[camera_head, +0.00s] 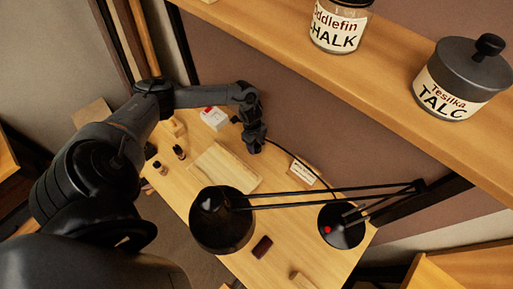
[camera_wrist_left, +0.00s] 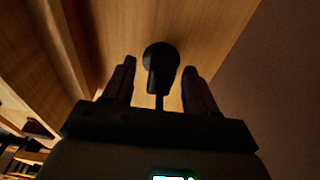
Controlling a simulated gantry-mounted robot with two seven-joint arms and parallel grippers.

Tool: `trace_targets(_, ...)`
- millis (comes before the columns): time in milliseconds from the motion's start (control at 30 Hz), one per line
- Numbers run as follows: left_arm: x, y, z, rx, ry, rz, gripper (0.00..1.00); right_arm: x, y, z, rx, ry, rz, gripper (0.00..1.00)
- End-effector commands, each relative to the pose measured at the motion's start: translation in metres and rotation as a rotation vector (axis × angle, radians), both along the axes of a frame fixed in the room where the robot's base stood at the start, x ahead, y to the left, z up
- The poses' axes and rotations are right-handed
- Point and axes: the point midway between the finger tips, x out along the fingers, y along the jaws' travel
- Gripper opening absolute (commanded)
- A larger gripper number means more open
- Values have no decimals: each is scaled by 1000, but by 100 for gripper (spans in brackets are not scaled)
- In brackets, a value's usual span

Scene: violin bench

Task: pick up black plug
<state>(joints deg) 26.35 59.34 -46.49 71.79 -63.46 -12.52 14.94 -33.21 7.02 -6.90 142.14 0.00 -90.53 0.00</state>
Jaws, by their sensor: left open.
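The black plug (camera_wrist_left: 160,62) shows in the left wrist view, with a rounded head and a narrower body. It appears between the two fingers of my left gripper (camera_wrist_left: 158,72), which are apart with gaps on both sides of it. In the head view my left gripper (camera_head: 254,146) points down over the back of the workbench (camera_head: 215,195). The plug cannot be made out there. A black cable (camera_head: 288,153) runs from near the gripper toward the lamp base. My right gripper is in neither view.
A black desk lamp (camera_head: 222,222) stretches its arm across the bench to its round base (camera_head: 342,226). A white card (camera_head: 304,174), a pale board (camera_head: 226,168), small dark bottles (camera_head: 180,152) and a white-and-red box (camera_head: 214,118) are nearby. A shelf (camera_head: 330,80) carries a chalk jar (camera_head: 340,27) and talc jar (camera_head: 460,82).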

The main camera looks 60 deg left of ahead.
Motion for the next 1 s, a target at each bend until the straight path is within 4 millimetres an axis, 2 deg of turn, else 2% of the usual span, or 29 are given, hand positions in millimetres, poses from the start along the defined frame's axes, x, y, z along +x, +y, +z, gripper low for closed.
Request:
trace_targets(300, 0, -1, -5, 0, 0, -1, 57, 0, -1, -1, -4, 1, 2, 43)
trace_targets(667, 0, -1, -6, 0, 1, -1, 5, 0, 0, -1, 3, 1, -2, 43)
trace_targets(1000, 0, -1, -3, 0, 1, -1, 5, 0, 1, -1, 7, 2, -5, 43)
